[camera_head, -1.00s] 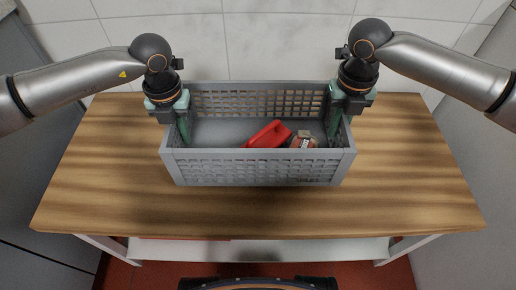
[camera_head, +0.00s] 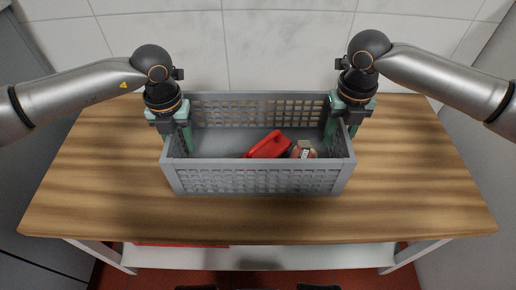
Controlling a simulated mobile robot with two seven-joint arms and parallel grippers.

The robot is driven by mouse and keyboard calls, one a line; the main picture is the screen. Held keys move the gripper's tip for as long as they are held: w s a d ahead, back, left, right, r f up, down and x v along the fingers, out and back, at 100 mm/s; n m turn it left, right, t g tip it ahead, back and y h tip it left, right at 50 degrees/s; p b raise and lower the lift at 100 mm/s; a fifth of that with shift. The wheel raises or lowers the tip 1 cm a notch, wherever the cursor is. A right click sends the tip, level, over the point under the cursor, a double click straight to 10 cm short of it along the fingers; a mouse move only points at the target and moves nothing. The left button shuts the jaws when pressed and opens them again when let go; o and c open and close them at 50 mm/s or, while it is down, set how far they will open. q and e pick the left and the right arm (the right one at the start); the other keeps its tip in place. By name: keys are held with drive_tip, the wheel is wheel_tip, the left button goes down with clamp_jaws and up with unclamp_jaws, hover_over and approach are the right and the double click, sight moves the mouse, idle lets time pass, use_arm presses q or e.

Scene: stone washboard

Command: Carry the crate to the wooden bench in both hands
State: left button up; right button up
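The grey lattice crate (camera_head: 258,181) is upright over the middle of the wooden bench (camera_head: 420,185). I cannot tell whether its base touches the bench top. It holds a red bottle-like item (camera_head: 268,145) and a small brownish item with a pale label (camera_head: 304,150). My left gripper (camera_head: 186,138) is shut on the crate's left end wall, with a green finger showing inside. My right gripper (camera_head: 331,130) is shut on the right end wall in the same way. The outer fingers are mostly hidden.
The bench top is bare on both sides of the crate and in a strip in front of it. A white tiled wall (camera_head: 280,45) stands behind the bench. A white lower shelf (camera_head: 300,255) shows under it, and grey surfaces flank it.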

use_arm(q)
wheel_tip(320, 180, up, 12)
drive_tip(key=shift+f, duration=0.1)
use_arm(e)
drive_tip(key=shift+r, duration=0.1)
wheel_tip(320, 180, up, 12)
drive_tip(key=shift+f, duration=0.1)
idle(0.6)
idle(0.5)
